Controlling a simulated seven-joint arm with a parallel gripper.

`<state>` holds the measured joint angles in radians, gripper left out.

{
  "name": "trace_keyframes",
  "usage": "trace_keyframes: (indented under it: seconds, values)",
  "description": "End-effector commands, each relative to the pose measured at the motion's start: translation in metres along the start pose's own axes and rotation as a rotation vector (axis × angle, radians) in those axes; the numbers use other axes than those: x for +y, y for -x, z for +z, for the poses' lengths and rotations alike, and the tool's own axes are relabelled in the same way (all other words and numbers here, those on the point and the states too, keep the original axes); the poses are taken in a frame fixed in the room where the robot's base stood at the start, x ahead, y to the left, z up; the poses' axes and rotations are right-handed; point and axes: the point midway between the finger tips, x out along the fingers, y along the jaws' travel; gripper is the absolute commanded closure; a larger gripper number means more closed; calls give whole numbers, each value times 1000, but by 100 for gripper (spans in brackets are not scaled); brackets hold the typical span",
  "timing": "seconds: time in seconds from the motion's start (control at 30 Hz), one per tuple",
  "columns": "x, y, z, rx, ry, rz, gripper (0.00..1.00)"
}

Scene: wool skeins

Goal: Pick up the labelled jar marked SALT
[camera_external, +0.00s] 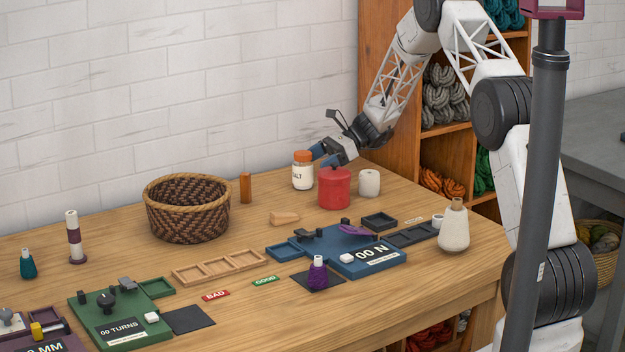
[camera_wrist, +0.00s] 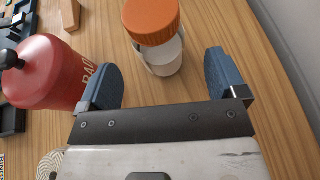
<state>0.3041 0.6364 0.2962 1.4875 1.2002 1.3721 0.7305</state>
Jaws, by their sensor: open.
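The SALT jar (camera_external: 302,176) is white with an orange lid and stands upright on the table near the wall. In the wrist view the jar (camera_wrist: 165,62) is just ahead of the fingers, its orange lid toward me and its label out of sight. My gripper (camera_external: 329,154) is beside the jar at its right, level with its upper part. In the wrist view my gripper (camera_wrist: 160,80) is open, with one blue finger on each side and nothing gripped. The jar is roughly centred between the fingers, mostly beyond their tips.
A red canister (camera_external: 334,188) stands close to my gripper; it is near the left finger in the wrist view (camera_wrist: 45,75). A white jar (camera_external: 369,183) stands right of it. A blue device (camera_external: 380,259) lies in front.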

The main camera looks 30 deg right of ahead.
Motion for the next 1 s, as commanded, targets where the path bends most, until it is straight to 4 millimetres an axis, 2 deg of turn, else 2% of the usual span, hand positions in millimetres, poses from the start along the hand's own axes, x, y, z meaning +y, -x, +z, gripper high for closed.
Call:
trace_keyframes:
  seconds: [0.53, 1.0]
  values:
    - [0, -10, 0, 0, 0, 0, 9]
    - [1, -55, 0, -1, 0, 0, 9]
